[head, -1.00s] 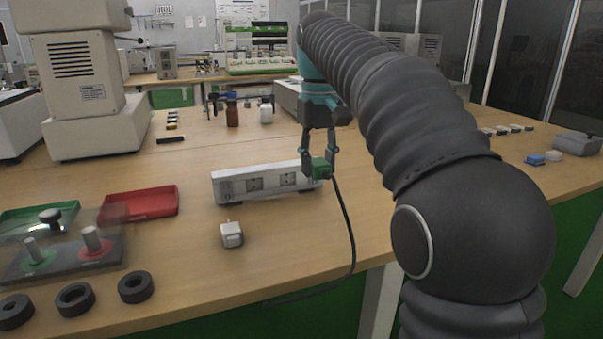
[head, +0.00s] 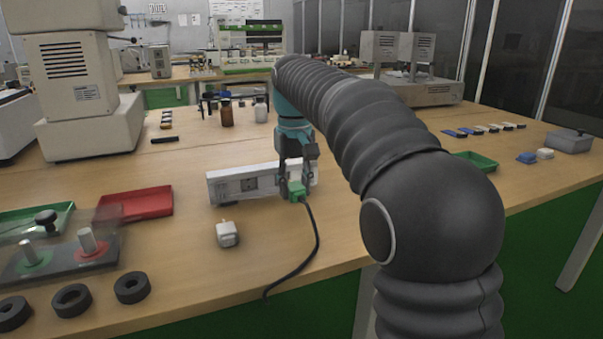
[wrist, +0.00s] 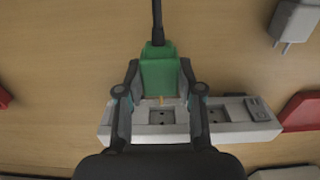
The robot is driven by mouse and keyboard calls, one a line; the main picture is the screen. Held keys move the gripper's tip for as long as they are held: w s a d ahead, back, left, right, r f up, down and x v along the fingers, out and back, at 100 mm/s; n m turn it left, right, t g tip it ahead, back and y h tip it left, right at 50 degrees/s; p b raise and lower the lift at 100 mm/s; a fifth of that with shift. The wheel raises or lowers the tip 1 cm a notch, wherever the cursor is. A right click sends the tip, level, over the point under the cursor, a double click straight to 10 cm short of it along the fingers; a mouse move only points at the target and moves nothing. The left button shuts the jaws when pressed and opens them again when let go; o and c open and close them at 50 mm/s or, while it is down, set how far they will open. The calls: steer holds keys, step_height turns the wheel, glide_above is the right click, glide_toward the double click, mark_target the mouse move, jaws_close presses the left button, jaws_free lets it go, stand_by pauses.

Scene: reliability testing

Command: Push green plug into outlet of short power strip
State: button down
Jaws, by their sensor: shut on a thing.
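The green plug (head: 297,190) with its black cord is held between the fingers of my gripper (head: 295,172), in front of the right part of the short white power strip (head: 230,186). In the wrist view the plug (wrist: 159,72) sits between the two fingertips (wrist: 158,92), with brass prongs showing at its strip-facing end. The prongs point at the strip (wrist: 262,128) and lie close to its edge. I cannot tell whether they touch it. Two sockets show on the strip in the wrist view, partly framed by my fingers.
A white adapter (head: 227,233) lies in front of the strip. A red tray (head: 148,203) and a switch panel (head: 60,258) stand to the left, with black rings (head: 132,288) nearer. The cord (head: 306,255) trails to the table's front edge. Bottles (head: 227,114) stand behind the strip.

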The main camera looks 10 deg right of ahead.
steer(key=shift+w+a+f, duration=0.2)
steer(key=shift+w+f, duration=0.1)
steer(key=shift+w, duration=0.3)
steer(key=shift+w+a+f, duration=0.15)
steer(key=shift+w+f, duration=0.15)
steer(key=shift+w, duration=0.25)
steer(key=shift+w+a+r+p, duration=0.15)
steer(key=shift+w+p, duration=0.4)
steer(key=shift+p, duration=0.3)
steer(key=shift+w, duration=0.15)
steer(key=shift+w+a, duration=0.25)
steer(key=shift+w, duration=0.55)
steer(key=shift+w+a, duration=0.2)
steer(key=shift+w, duration=0.6)
stand_by(2.1)
